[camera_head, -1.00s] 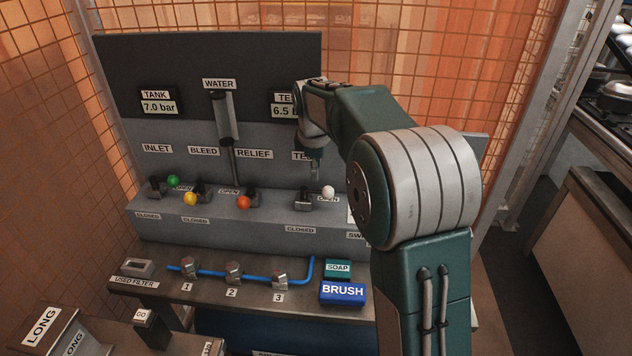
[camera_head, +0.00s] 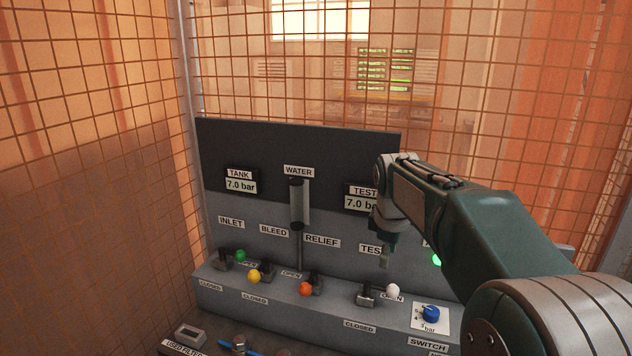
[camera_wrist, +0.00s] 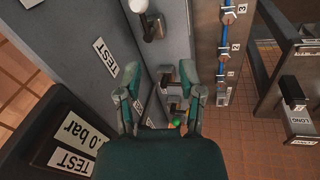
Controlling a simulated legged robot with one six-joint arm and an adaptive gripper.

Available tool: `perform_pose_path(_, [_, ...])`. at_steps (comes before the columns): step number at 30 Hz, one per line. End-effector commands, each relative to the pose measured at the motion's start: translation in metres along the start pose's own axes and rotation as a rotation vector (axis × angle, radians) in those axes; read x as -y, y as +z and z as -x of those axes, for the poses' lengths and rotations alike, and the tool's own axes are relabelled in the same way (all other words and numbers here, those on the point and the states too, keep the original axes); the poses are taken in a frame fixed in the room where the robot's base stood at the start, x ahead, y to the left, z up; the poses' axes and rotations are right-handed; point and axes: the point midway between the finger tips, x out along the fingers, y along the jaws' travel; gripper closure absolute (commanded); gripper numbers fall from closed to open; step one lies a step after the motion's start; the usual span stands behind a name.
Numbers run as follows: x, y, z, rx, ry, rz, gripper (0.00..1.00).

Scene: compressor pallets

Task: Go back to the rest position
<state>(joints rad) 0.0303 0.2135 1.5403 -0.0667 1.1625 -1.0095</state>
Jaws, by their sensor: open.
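My gripper (camera_head: 385,254) is in front of the panel, pointing down above the TEST lever with the white knob (camera_head: 393,289). In the wrist view my gripper (camera_wrist: 159,82) has its two fingers spread with nothing between their tips. The white knob (camera_wrist: 138,6) shows at that view's top edge, apart from the fingers. My arm covers part of the panel's right side.
The shelf carries levers with green (camera_head: 240,255), yellow (camera_head: 254,276) and orange (camera_head: 305,289) knobs. A blue dial (camera_head: 431,313) sits at the right. TANK (camera_head: 241,186) and TEST (camera_head: 359,203) displays read 7.0 bar. Wire mesh (camera_head: 95,120) stands left and behind.

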Motion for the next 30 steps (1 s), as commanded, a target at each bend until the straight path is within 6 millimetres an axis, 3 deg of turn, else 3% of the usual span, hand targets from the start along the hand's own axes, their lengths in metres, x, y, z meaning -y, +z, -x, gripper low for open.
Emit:
perform_pose_path(6, [0.038,0.019,0.027,-0.036,0.029,-0.156,0.5])
perform_pose_path(15, [0.093,0.047,0.049,-0.089,0.058,-0.375,0.5])
perform_pose_path(30, [0.188,0.097,0.053,-0.194,0.08,-0.739,0.5])
